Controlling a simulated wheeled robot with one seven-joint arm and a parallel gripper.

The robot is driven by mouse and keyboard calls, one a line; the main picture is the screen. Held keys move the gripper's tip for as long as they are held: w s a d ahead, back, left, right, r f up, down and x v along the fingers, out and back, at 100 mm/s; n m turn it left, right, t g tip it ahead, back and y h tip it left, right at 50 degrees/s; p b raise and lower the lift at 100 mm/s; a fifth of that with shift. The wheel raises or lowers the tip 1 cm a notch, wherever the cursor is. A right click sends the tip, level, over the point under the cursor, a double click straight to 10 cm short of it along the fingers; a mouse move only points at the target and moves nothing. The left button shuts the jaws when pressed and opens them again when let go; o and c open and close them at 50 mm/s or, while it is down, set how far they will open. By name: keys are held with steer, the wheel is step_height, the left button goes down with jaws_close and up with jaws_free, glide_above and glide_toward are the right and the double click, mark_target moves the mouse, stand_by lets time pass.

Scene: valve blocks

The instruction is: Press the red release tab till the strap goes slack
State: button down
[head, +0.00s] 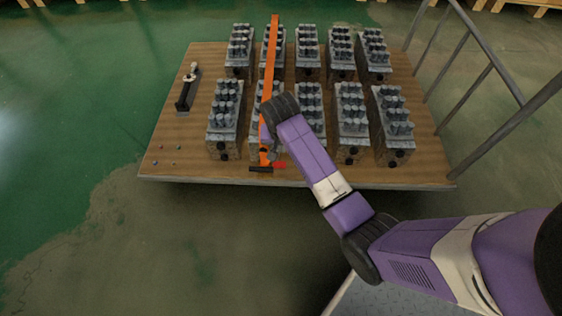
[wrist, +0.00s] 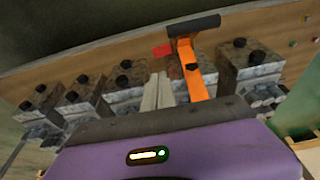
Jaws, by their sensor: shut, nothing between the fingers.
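The orange strap (head: 271,60) runs straight over one column of valve blocks to the near edge of the pallet. It also shows in the wrist view (wrist: 197,84), bending at its dark-ended fitting (wrist: 195,26). The red release tab (head: 280,165) sticks out to the right of the fitting at the near edge; in the wrist view the red tab (wrist: 162,50) lies left of the strap. My gripper (wrist: 159,74) is shut and empty, its pale fingertips just short of the tab with a small gap seeming to show. In the head view my wrist hides part of the strap and a block.
Several grey valve blocks (head: 353,115) stand in two rows on the wooden pallet (head: 160,140). A black-handled tool (head: 186,92) lies at the left, with small loose parts nearby. A metal railing (head: 470,35) stands at the right. Floor at the left is clear.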

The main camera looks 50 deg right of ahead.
steer(key=shift+f, duration=0.1)
steer(key=b, duration=0.7)
glide_toward(282, 166)
steer(key=x, duration=0.5)
steer(key=shift+w+d, duration=0.35)
steer(key=shift+d, duration=0.05)
steer(key=shift+f+b, duration=0.45)
steer(key=shift+f, duration=0.25)
steer(key=shift+f, duration=0.1)
steer(key=shift+f, duration=1)
